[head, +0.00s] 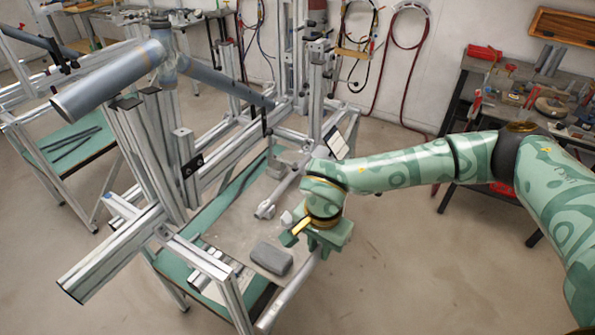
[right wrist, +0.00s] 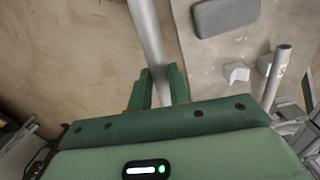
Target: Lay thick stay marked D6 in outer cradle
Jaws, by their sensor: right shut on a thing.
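My right gripper (head: 318,246) is shut on a thick silver-grey tube (head: 290,297) at the right edge of the jig table. The right wrist view shows the tube (right wrist: 147,35) passing between the two green fingers (right wrist: 161,84). I cannot read a mark on it, so I cannot confirm it as D6. A second grey tube (right wrist: 275,77) with a small unreadable dark mark lies beside pale angled blocks (right wrist: 235,73). These blocks may be cradles, but I cannot tell which is the outer one. My left gripper is not in view.
A dark grey pad (head: 270,259) lies on the table near my right gripper. The aluminium jig (head: 150,140) holds large blue-grey tubes (head: 108,82) at the left. A cluttered workbench (head: 520,95) stands at the right. The floor between is clear.

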